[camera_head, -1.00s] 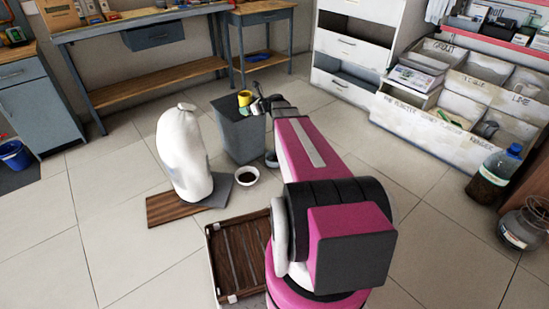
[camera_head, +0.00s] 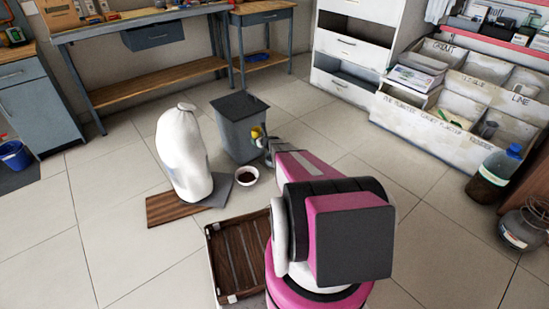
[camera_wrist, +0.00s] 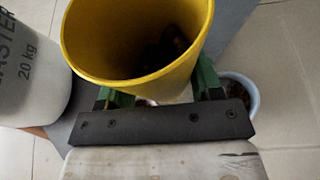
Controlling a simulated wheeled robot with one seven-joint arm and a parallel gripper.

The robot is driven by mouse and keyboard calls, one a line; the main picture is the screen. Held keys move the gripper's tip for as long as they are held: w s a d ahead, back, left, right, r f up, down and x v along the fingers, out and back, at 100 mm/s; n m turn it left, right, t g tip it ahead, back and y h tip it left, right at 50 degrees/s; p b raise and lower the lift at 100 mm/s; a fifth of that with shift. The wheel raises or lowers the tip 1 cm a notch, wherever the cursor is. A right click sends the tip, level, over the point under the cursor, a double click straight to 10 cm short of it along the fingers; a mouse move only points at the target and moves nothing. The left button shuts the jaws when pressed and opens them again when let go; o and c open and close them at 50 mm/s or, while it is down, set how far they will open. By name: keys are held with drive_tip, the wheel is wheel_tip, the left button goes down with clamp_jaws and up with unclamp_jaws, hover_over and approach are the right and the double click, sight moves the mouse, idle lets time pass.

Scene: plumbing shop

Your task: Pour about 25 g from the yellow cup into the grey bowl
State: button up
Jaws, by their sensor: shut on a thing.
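The yellow cup (camera_head: 256,132) is held in my gripper (camera_head: 263,141), in front of the right side of the grey bin. In the wrist view the cup (camera_wrist: 125,88) is large, its mouth open toward the camera, with dark contents inside. The green fingers of my gripper (camera_wrist: 160,92) are shut on it from both sides. The bowl (camera_head: 246,184) stands on the floor, pale-rimmed with dark brown contents. In the wrist view the bowl (camera_wrist: 255,97) lies below and right of the cup, partly hidden by my gripper. The cup's exact tilt is hard to tell.
A grey bin (camera_head: 240,104) stands behind the bowl. A white plaster sack (camera_head: 184,150) stands left of it, also seen in the wrist view (camera_wrist: 28,70). A wooden crate (camera_head: 240,257) lies nearer. Open tiled floor (camera_head: 120,220) is at left.

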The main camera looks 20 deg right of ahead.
wheel_tip(320, 180, down, 17)
drive_tip(key=w+d+m+h, duration=0.1)
drive_tip(key=w+d, duration=0.1)
drive_tip(key=d, duration=0.1)
drive_tip(key=shift+w+f+m+t+h, duration=0.15)
drive_tip(key=shift+w+m+t+h, duration=0.15)
drive_tip(key=shift+h, duration=0.1)
drive_tip(key=shift+w+d+r+m+t+y, duration=0.2)
drive_tip(key=shift+d+m+y, duration=0.25)
drive_tip(key=shift+m+y, duration=1.05)
drive_tip(key=shift+s+d+r+m+t+y, duration=0.1)
drive_tip(key=shift+d+r+m+y, duration=0.55)
drive_tip(key=shift+m, duration=1.6)
drive_tip(key=shift+w+d+f+m+t+y, duration=0.1)
drive_tip(key=shift+d+m+y, duration=0.1)
drive_tip(key=shift+m+y, duration=1.4)
drive_tip(key=shift+d+r+m+t, duration=0.25)
drive_tip(key=shift+r+m, duration=0.25)
drive_tip(key=shift+m, duration=0.3)
drive_tip(key=shift+d+r+m+t, duration=0.1)
drive_tip(key=shift+r+m+t, duration=0.15)
drive_tip(key=shift+r+m, duration=0.35)
